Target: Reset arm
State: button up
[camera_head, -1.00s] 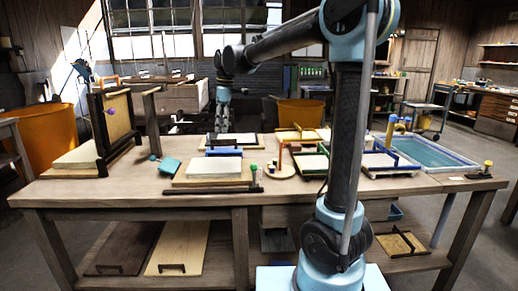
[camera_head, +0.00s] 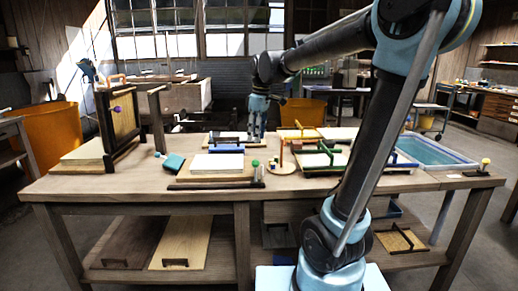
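My gripper (camera_head: 257,128) hangs pointing down above the back middle of the workbench, at the end of my blue and dark arm. It is small in this view and I cannot tell whether its fingers are open or shut. No held thing is visible at it. Just below and left of it lies a framed board with a pale sheet (camera_head: 234,137). An upright dark frame with a tan panel (camera_head: 124,119) stands at the left of the bench, with a small purple knob on it.
A water basin (camera_head: 433,152) is at the right.

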jog(key=s+d+f+m+t+h, duration=0.1)
jog(key=s+d+f+m, duration=1.2)
jog(key=s+d+f, duration=0.7)
jog(key=shift+s+m+t, duration=0.3)
jog(key=shift+s, duration=0.9)
